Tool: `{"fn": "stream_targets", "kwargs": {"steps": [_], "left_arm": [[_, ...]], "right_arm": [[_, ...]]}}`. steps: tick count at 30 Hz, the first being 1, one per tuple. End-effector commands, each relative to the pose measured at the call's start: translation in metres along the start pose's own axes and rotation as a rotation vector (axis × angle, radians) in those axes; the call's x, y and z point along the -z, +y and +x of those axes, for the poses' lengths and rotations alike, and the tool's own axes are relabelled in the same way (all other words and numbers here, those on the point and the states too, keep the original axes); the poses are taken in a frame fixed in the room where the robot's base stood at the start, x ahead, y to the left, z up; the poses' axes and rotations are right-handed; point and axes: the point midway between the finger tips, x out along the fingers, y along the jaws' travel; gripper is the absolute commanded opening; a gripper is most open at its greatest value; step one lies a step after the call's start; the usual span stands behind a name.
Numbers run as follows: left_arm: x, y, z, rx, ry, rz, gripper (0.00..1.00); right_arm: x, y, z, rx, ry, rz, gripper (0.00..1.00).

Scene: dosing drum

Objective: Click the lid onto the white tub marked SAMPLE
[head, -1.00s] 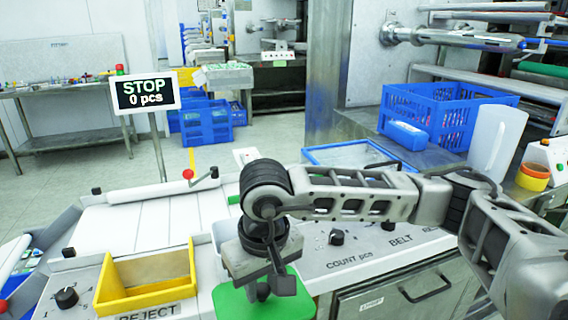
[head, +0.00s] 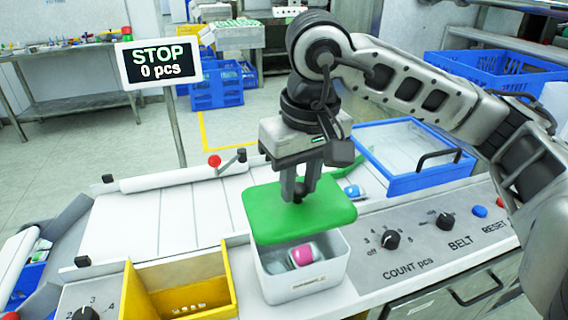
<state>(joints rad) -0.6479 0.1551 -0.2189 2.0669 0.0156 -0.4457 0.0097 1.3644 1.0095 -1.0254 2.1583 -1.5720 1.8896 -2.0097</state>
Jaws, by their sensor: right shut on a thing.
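The white tub (head: 308,283) stands on the console in the head view, open at the top, with a pink and white piece (head: 304,254) and another item inside. Its front label is too small to read. The green lid (head: 262,212) is above the tub, raised and shifted toward the back, so the tub's front interior shows. My right gripper (head: 296,194) points down from above and is shut on the lid's top. The lid looks apart from the rim, though its far edge is hard to judge. My left gripper is not in view.
A yellow REJECT bin (head: 224,290) stands close left of the tub. A blue-framed clear cover (head: 412,180) lies behind right. Knobs (head: 391,239) line the panel at right. The white belt (head: 150,225) is behind left, and a STOP 0 pcs display (head: 159,64) rises beyond it.

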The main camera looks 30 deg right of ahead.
Motion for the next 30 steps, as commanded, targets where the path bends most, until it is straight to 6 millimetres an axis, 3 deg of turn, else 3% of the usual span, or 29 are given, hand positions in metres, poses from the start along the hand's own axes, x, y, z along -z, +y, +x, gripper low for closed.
{"fn": "stream_targets", "kwargs": {"steps": [10, 21, 30], "left_arm": [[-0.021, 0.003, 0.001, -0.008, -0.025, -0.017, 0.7], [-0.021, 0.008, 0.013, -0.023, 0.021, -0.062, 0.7], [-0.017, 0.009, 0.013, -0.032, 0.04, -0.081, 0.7]], "right_arm": [[-0.003, 0.0, 0.02, 0.0, -0.001, 0.0, 0.03], [-0.007, 0.0, 0.059, 0.0, -0.001, 0.0, 0.03], [-0.008, 0.0, 0.066, 0.0, 0.0, 0.0, 0.03]]}}
